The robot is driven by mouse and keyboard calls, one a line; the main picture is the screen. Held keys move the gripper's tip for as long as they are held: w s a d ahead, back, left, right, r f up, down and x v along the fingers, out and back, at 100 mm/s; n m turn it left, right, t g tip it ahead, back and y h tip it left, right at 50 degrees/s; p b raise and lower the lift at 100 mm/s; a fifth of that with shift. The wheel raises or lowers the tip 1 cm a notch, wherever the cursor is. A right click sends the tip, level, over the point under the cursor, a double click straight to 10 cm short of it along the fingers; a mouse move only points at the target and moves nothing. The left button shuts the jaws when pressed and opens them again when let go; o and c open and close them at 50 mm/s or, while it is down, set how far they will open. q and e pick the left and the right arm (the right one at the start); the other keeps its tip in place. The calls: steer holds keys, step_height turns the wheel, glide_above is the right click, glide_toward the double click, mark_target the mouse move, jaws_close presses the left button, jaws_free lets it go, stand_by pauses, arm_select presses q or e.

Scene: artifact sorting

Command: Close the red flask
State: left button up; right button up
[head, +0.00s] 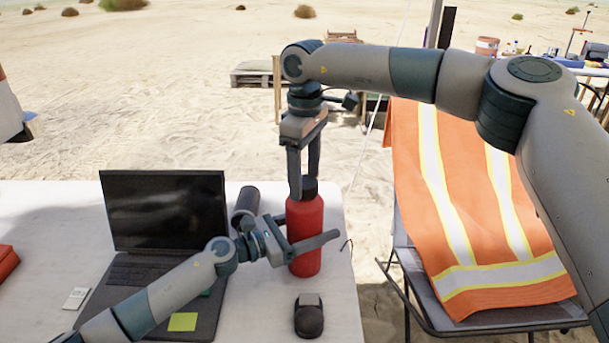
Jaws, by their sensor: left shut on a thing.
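The red flask (304,228) stands upright near the right edge of the white table, with a black cap (310,186) at its top. My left gripper (312,246) is shut on the flask's body from the left, one finger crossing its front. My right gripper (304,186) points down from above, its two fingers apart at the level of the cap. One finger partly hides the cap's left side. I cannot tell if the fingers grip the cap, or if the cap is fully seated.
An open laptop (163,210) is left of the flask, with a dark cylinder (246,203) beside it. A black mouse (309,316) lies in front of the flask. A chair with an orange vest (470,200) stands right of the table (50,215).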

steer(key=shift+r, duration=2.2)
steer(key=shift+c, duration=0.3)
